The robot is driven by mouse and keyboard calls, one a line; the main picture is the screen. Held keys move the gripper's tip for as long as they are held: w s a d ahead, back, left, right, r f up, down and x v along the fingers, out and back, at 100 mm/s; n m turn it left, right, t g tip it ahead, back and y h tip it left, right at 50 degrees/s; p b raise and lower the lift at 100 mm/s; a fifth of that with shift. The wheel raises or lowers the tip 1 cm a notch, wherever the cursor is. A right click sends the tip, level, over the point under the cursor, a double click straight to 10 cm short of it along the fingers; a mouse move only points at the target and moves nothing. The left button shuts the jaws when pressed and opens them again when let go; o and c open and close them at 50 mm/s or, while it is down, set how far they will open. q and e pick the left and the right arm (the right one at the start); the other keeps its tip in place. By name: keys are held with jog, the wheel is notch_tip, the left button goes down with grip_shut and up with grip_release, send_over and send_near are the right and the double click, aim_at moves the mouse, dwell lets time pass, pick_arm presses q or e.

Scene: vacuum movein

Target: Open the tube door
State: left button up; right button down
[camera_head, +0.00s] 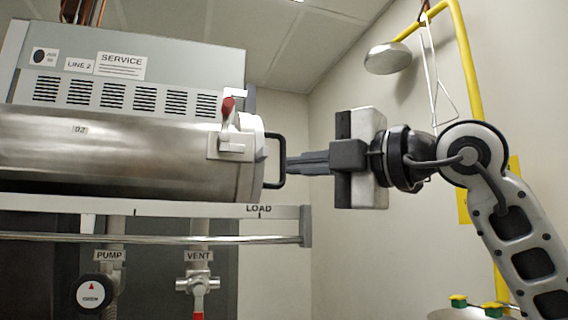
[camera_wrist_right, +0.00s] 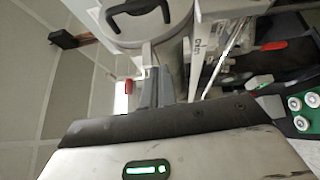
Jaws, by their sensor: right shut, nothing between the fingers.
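The steel tube (camera_head: 120,158) lies level in the head view. Its white round door (camera_head: 258,150) sits against its right end and looks closed. The door has a black U-shaped handle (camera_head: 282,160). A latch with a red knob (camera_head: 228,106) sits on top of the tube's end. My right gripper (camera_head: 290,163) points left, shut and empty, with its fingertips right beside the handle; I cannot tell whether they touch. The right wrist view shows the shut fingers (camera_wrist_right: 160,85) in front of the door face (camera_wrist_right: 152,32), with the handle (camera_wrist_right: 138,8) beyond the tips. My left gripper is not in view.
A grey service cabinet (camera_head: 130,65) stands behind the tube. A white ledge marked LOAD (camera_head: 258,211) and a metal rail (camera_head: 150,238) run below it. Pump gauge (camera_head: 93,292) and vent valve (camera_head: 198,284) are lower. A yellow shower pipe (camera_head: 462,60) stands at right.

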aim_at(261, 166)
jog(key=d+r+m+t+h, duration=0.2)
jog(key=d+r+m+h, duration=0.1)
jog(key=h, duration=0.1)
jog(key=p+x, duration=0.1)
jog(key=x, duration=0.2)
jog(key=p+x, duration=0.1)
jog(key=x, duration=0.1)
jog(key=p+x, duration=0.1)
jog(key=x, duration=0.2)
jog(key=shift+w+r, duration=0.3)
jog(key=shift+w, duration=0.1)
jog(key=shift+w+a+f+p, duration=0.1)
jog(key=shift+w+a+p, duration=0.2)
jog(key=shift+w+a, duration=0.25)
jog(key=shift+d, duration=0.15)
